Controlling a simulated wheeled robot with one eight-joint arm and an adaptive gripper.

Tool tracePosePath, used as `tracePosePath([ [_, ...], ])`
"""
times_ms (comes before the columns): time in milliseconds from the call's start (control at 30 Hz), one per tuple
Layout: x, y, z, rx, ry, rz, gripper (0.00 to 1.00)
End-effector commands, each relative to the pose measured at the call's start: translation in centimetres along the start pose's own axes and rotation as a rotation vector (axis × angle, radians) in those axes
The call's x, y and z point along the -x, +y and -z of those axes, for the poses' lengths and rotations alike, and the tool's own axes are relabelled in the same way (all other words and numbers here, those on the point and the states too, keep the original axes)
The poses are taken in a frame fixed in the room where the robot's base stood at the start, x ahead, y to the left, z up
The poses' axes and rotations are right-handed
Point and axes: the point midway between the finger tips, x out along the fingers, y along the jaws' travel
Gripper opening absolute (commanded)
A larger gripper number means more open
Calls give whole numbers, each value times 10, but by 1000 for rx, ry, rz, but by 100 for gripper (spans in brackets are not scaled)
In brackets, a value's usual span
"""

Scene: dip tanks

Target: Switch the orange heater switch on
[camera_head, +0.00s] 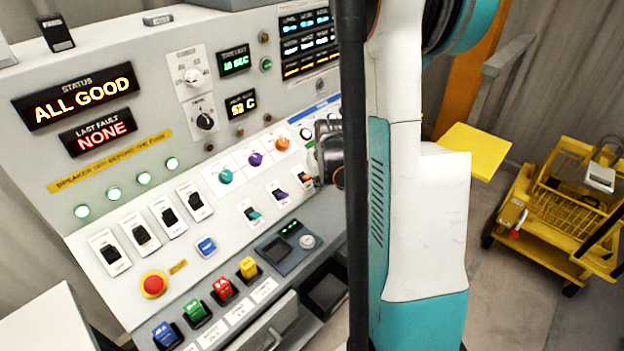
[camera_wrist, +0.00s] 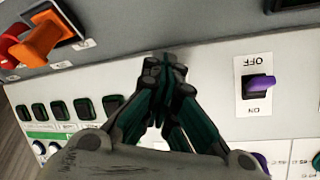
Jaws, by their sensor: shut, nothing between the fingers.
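The orange heater switch (camera_head: 305,178) is a small rocker on a white plate, at the right end of a row of coloured switches in the head view. My gripper (camera_head: 328,150) is right beside it and covers part of its plate. The switch's position cannot be read. In the wrist view my gripper (camera_wrist: 165,65) is shut and empty, with its fingertips together in front of the grey panel. The orange switch is not visible there, perhaps hidden behind the fingers. I cannot tell whether the fingers touch it.
A purple switch (camera_wrist: 262,88), marked OFF and ON, is right of the fingers in the wrist view. An orange handle (camera_wrist: 40,40) stands out at upper left. A red stop button (camera_head: 153,284) is lower on the panel. A yellow cart (camera_head: 560,205) stands at right.

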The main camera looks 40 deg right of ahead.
Motion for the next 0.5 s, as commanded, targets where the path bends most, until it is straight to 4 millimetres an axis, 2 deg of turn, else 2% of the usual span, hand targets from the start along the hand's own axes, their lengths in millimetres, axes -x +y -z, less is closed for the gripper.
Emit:
tracePosePath([
  [500,-3,-9,16,3,9,7,0],
])
